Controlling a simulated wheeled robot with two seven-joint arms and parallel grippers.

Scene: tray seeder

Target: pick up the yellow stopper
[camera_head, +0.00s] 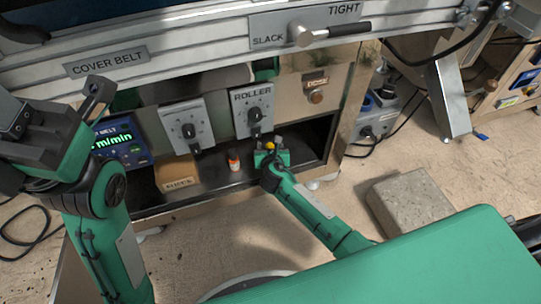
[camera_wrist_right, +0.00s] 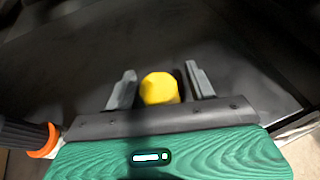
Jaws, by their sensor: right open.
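The yellow stopper (camera_head: 270,146) is on the dark shelf under the machine's panel. In the right wrist view the stopper (camera_wrist_right: 159,88) stands between the two grey fingers of my right gripper (camera_wrist_right: 158,85). A gap shows on each side of it, so the fingers are open around it and not closed on it. The stopper's lower part is hidden by the gripper body. In the head view my right gripper (camera_head: 270,152) reaches into the shelf from below. My left gripper (camera_head: 96,92) is at the left, in front of the machine and away from the stopper; its jaw opening is not clear.
A tan labelled box (camera_head: 178,196) is farther left. Knob panels (camera_head: 254,110) hang above the opening. A stone block (camera_head: 411,205) lies on the floor at right.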

